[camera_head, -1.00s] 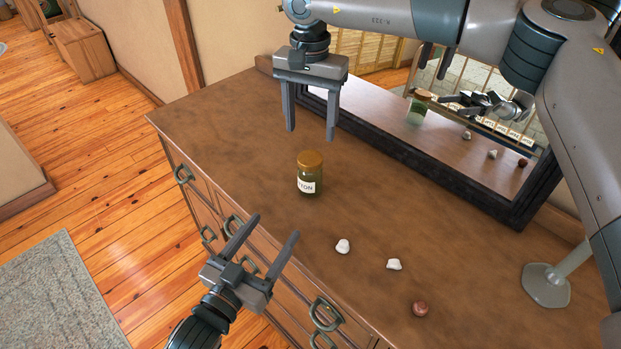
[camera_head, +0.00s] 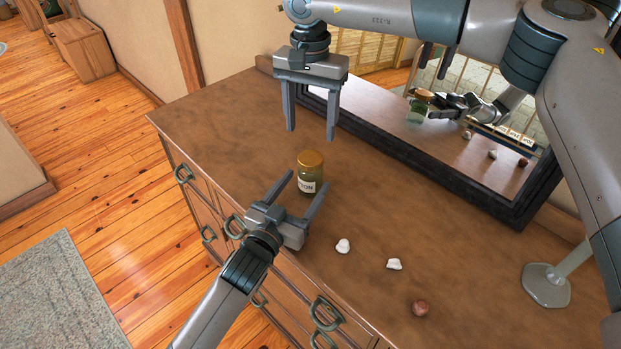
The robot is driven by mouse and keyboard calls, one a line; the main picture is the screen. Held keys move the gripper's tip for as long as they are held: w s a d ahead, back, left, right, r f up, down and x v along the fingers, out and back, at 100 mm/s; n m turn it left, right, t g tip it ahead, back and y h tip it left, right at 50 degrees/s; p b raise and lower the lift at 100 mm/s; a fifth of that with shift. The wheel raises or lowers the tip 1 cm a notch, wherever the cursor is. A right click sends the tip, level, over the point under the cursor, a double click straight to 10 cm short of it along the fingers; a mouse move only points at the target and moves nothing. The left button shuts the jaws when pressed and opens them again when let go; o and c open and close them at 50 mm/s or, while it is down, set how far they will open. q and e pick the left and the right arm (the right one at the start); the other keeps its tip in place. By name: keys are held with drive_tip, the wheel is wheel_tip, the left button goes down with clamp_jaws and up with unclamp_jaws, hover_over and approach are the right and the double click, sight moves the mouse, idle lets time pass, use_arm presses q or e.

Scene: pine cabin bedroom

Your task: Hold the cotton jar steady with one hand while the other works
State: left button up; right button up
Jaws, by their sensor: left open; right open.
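The cotton jar (camera_head: 309,168) stands upright on the dresser top, with dark green glass, an orange-brown lid and a white label partly readable. Its lid is on. My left gripper (camera_head: 306,187) is open, low at the jar's near side, with one finger on each side of the jar's lower part. I cannot tell whether the fingers touch it. My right gripper (camera_head: 311,135) is open and empty, pointing down above the dresser just behind the jar. Two white cotton tufts (camera_head: 343,246) (camera_head: 394,264) lie on the dresser to the right of the jar.
A reddish-brown ball (camera_head: 420,308) lies near the dresser's front edge. A dark-framed mirror (camera_head: 470,165) stands along the back and reflects the jar and a gripper. The dresser top (camera_head: 215,125) is clear at the left.

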use_arm(q)
drive_tip(key=shift+x, duration=1)
drive_tip(key=shift+c, duration=0.2)
clamp_jaws()
